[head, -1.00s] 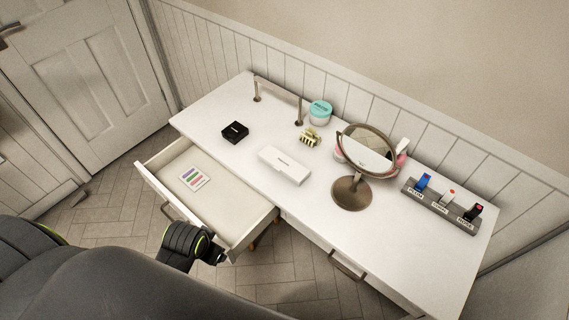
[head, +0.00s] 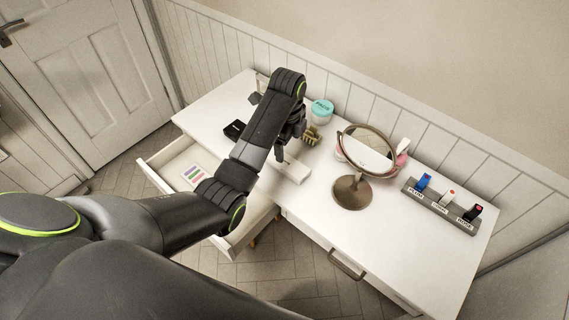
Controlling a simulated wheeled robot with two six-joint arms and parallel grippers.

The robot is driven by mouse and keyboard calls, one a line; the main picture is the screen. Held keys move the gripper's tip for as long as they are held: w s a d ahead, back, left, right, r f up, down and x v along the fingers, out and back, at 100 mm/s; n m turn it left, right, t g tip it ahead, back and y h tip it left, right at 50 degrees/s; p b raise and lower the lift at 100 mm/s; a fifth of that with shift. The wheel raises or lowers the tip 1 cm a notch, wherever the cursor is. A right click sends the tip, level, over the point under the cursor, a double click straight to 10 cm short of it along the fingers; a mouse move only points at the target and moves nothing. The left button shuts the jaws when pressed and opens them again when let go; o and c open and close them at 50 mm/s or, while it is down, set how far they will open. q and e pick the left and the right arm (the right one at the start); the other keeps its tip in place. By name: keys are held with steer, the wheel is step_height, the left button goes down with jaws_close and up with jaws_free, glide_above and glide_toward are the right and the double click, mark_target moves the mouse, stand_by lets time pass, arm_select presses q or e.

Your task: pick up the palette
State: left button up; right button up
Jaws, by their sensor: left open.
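A small pale palette with coloured strips (head: 193,174) lies flat inside the open drawer (head: 157,161) at the left of the white table. My left arm reaches in from the lower left, across the drawer and over the table. My left gripper (head: 281,152) is open and points down above a long white box (head: 295,173), part of which it hides. The gripper is to the right of the palette and apart from it. A square black case (head: 234,130) lies on the table, partly behind my arm. My right gripper is not in view.
A round mirror on a stand (head: 352,190) stands right of my gripper. A yellowish hair clip (head: 311,136) and a teal-lidded jar (head: 321,111) are behind the white box. A grey holder (head: 440,209) with 3 items is at the right. The table's front right is clear.

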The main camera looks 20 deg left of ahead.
arm_select(q)
step_height(320, 180, up, 4)
steer(key=w+d+m, duration=0.2)
steer(key=b, duration=0.4)
glide_above(295, 168)
step_height(295, 168, down, 11)
steer(key=shift+w, duration=0.15)
steer(key=shift+f, duration=3.1)
steer(key=c, duration=1.2)
steer(key=shift+r, duration=0.1)
steer(key=shift+c, duration=0.2)
